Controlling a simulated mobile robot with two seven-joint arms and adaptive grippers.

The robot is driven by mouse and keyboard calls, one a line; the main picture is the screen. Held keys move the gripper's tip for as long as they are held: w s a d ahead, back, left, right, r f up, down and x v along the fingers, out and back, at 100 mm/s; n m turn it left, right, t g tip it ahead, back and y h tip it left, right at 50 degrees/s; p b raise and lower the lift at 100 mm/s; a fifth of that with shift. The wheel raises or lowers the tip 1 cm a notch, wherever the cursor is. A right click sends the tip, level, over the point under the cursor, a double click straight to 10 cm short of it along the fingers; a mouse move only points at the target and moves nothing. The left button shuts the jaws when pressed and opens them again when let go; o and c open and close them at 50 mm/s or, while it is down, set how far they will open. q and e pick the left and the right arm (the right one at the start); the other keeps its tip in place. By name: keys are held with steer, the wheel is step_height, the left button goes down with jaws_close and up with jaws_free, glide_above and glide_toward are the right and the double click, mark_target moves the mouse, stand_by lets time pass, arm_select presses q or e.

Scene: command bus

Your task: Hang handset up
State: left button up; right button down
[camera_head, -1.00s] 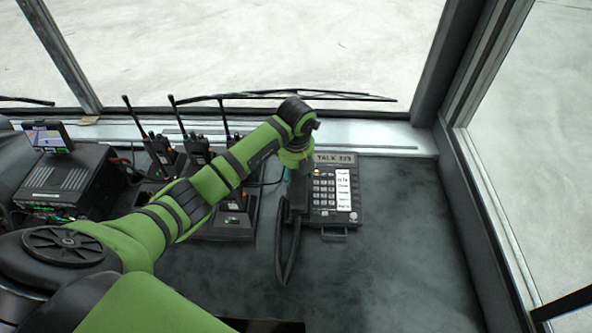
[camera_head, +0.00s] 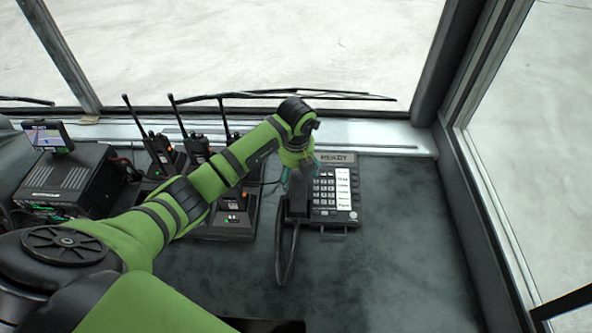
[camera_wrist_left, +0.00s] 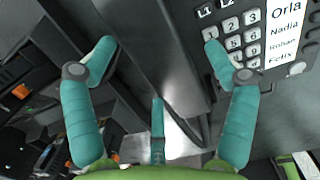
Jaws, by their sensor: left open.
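The phone (camera_head: 335,192) sits on the dark dashboard, and its display (camera_head: 324,158) reads READY. The dark handset (camera_head: 299,205) lies along the left side of the phone, where its cradle would be; its upper part is hidden by my gripper. In the left wrist view the handset (camera_wrist_left: 147,45) runs between the fingers beside the keypad. My left gripper (camera_head: 299,172) is over the handset's upper part. Its teal fingers (camera_wrist_left: 158,49) are spread apart, one on each side of the handset, with gaps visible. My right gripper is out of view.
The handset cord (camera_head: 287,262) loops down in front of the phone. Several radios in chargers (camera_head: 233,215) stand left of the phone, close under my arm. A black box unit (camera_head: 70,180) stands at far left. The dashboard right of the phone is clear.

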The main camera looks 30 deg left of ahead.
arm_select(q)
step_height(320, 180, up, 12)
steer(key=s, duration=0.1)
steer(key=shift+s+d, duration=0.2)
steer(key=shift+d, duration=0.15)
steer(key=shift+f, duration=0.1)
